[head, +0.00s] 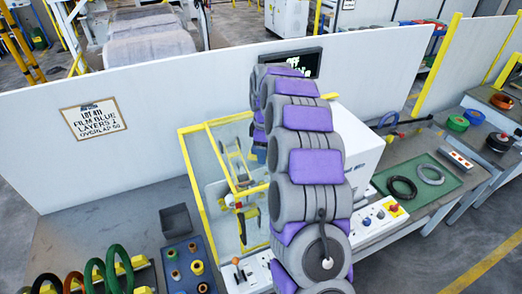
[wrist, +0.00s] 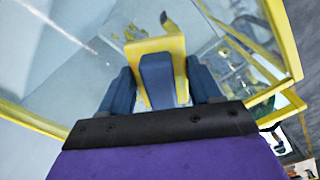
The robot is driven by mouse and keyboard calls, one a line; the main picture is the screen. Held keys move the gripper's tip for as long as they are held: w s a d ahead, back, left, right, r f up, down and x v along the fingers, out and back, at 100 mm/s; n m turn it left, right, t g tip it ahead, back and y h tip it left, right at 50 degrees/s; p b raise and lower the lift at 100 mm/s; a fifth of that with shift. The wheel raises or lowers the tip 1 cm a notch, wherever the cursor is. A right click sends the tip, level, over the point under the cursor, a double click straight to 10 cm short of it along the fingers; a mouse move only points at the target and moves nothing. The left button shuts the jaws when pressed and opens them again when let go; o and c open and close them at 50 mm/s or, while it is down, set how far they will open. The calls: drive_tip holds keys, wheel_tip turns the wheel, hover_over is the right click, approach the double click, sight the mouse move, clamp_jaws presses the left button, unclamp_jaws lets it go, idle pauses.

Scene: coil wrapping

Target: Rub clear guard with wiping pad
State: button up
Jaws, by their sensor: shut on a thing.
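The clear guard (head: 188,160) is a see-through panel in a yellow frame, left of my arm in the head view. In the wrist view the clear guard (wrist: 62,62) fills much of the background, with yellow frame bars at left and right. My gripper (wrist: 160,88) has dark blue fingers shut on the wiping pad (wrist: 157,48), which shows as a yellow piece with a blue block on it. The pad is in front of the guard; I cannot tell whether it touches it. My arm largely hides the gripper in the head view.
A white control box with buttons (head: 380,213) stands right of my arm. A blue tray (head: 190,265) with small parts and a grey bin (head: 177,221) are at left. Green and orange rings stand at lower left. A white partition (head: 150,80) runs behind; a green mat (head: 425,180) lies right.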

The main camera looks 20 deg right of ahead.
sight(241, 163)
drive_tip(key=shift+a+r, duration=0.1)
drive_tip(key=shift+a, duration=6.9)
wheel_tip(241, 163, up, 6)
drive_tip(key=p, duration=0.1)
drive_tip(key=shift+p, duration=0.3)
wheel_tip(241, 163, up, 3)
drive_tip(key=shift+p, duration=0.55)
